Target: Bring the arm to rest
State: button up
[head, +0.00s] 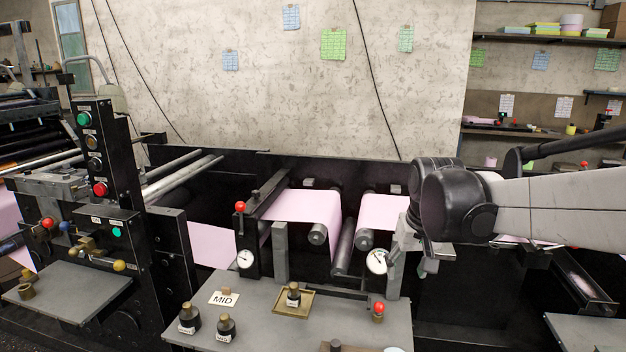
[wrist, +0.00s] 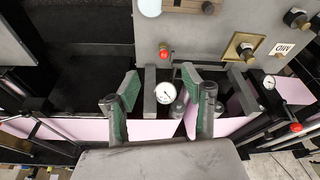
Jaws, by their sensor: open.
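My gripper (wrist: 158,112) shows in the wrist view with its two green-padded fingers spread apart and nothing between them. Past the fingertips are a pink web (wrist: 150,130) and a white dial gauge (wrist: 166,93). In the head view my arm reaches in from the right. Its wrist hangs beside the right dial gauge (head: 377,261), above the machine. The fingers are mostly hidden there. I cannot tell how far they are from the machine parts.
A grey table (head: 262,325) in front carries dark bottles (head: 226,328), a brass tray (head: 277,303) and a MID card (head: 223,298). A control post (head: 98,150) rises at left. Open air lies above the machine.

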jog(key=s+f+t, duration=0.1)
jog(key=s+t, duration=0.2)
jog(key=s, duration=1.8)
jog(key=shift+s+f+t, duration=0.2)
jog(key=shift+f+t, duration=0.2)
